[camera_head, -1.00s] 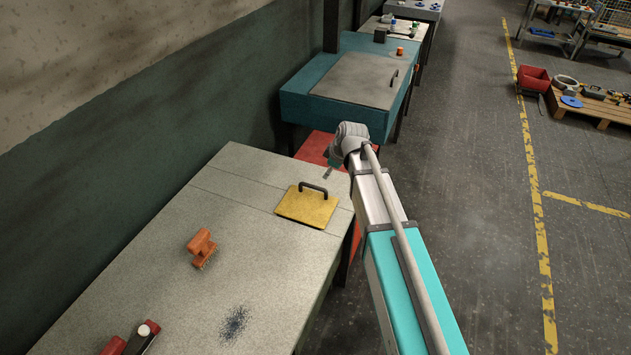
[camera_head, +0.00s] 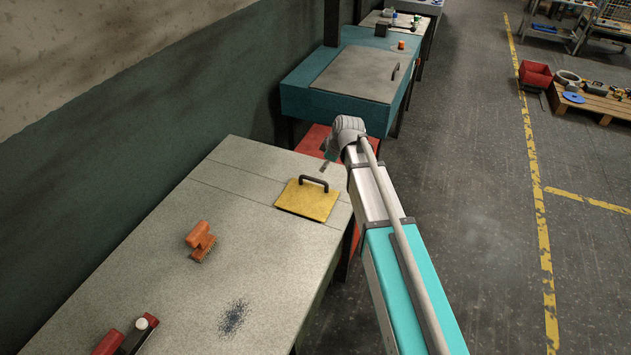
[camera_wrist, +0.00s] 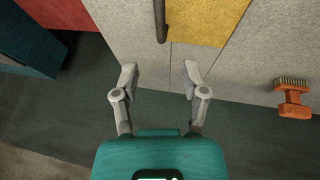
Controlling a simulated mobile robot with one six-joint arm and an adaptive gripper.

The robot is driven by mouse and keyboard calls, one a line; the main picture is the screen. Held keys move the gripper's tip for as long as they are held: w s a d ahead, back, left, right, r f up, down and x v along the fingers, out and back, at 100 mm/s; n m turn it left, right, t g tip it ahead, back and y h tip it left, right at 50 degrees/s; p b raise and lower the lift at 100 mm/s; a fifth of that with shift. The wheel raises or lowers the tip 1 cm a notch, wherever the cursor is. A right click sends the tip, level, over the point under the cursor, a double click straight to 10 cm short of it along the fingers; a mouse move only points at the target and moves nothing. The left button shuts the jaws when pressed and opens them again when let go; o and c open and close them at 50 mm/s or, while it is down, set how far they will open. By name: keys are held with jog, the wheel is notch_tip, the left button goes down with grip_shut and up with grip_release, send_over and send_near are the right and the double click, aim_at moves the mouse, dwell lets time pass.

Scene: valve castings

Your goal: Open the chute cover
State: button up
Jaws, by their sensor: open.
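The chute cover appears to be the yellow plate (camera_head: 304,204) with a dark bar handle (camera_head: 313,183), lying flat on the far end of the grey bench. In the wrist view the yellow plate (camera_wrist: 208,22) is at the top, and its handle (camera_wrist: 160,20) runs along the plate's left side. My gripper (camera_wrist: 160,74) is open and empty. In that picture its fingertips are below the handle and plate, apart from both. In the head view my gripper (camera_head: 328,158) is at the bench's far edge, beyond the plate; its fingers are partly hidden there.
A teal bench (camera_head: 300,100) stands beyond. A red surface (camera_head: 314,140) lies between the benches.

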aim_at(315, 179)
jog(key=shift+b+x, duration=4.9)
jog(key=shift+x, duration=0.85)
grip_shut()
